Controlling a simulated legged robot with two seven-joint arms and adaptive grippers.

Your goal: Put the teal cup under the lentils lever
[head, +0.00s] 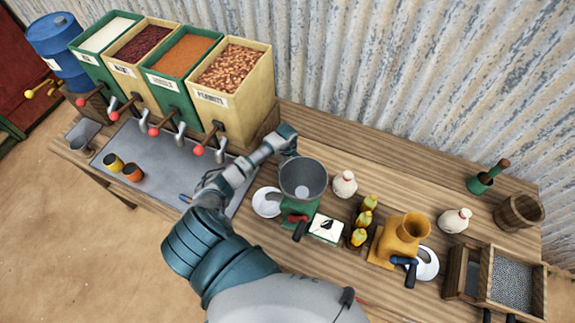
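I see no teal cup; my arm hides part of the metal tray (150,160) and counter. The lentils bin (165,84) is the third from the left, green with orange contents. Its lever (154,131) has a red knob, and its spout (180,134) hangs above the tray. The area under that spout looks empty. One arm of mine, seemingly the left, rises from the bottom across the tray. Its far end (288,143) is by the counter's back, behind the grey hopper; its fingers are too small and hidden to read. My other gripper is out of view.
A grinder with a grey hopper (303,180), bottles (362,218) and an orange mill (402,236) crowd the counter to the right.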

